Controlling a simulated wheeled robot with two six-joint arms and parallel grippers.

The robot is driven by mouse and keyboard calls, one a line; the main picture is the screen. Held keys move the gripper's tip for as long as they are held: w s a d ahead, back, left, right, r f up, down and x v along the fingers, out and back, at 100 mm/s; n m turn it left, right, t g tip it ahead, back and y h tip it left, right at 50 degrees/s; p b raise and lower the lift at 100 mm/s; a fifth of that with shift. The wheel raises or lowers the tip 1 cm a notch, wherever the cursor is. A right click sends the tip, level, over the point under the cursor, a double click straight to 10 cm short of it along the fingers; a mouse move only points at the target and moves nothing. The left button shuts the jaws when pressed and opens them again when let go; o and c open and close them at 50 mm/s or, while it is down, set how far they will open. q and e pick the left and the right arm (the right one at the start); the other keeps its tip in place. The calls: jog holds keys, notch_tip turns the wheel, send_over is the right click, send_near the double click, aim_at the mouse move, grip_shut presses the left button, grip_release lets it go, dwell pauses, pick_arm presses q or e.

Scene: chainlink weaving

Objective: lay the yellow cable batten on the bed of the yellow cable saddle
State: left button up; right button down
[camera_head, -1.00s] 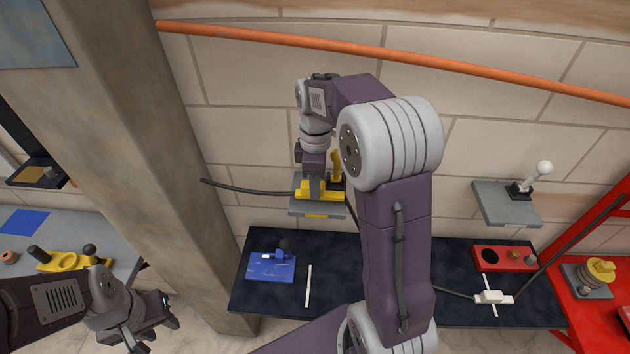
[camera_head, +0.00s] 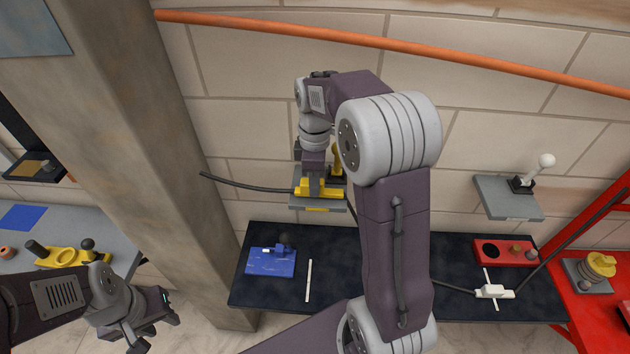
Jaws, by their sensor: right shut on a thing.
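My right gripper (camera_head: 315,188) reaches down over a small grey wall shelf (camera_head: 308,203), its fingers shut on a yellow piece, which seems to be the yellow cable batten (camera_head: 330,191). The yellow piece is at shelf height, with yellow on both sides of the fingers. Another yellow part (camera_head: 337,160) stands up behind the gripper; it may belong to the yellow cable saddle, whose bed is hidden. I cannot tell whether the batten touches it. A dark cable (camera_head: 245,186) runs in from the left to this spot. My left gripper (camera_head: 160,332) is open and empty at lower left.
A dark bench (camera_head: 335,270) below holds a blue block (camera_head: 270,262), a white strip (camera_head: 309,280), a white clip (camera_head: 494,291) and a red block (camera_head: 503,252). A concrete pillar (camera_head: 170,170) stands left. A grey shelf (camera_head: 507,200) with a white-knobbed lever is right.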

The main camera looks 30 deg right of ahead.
jog(key=shift+f, duration=0.5)
jog(key=c, duration=1.1)
grip_release()
jog(key=shift+o, duration=0.2)
jog(key=shift+r, duration=0.1)
jog(key=shift+r+b, duration=0.3)
notch_tip(320, 180, up, 8)
jog(key=shift+r, duration=0.2)
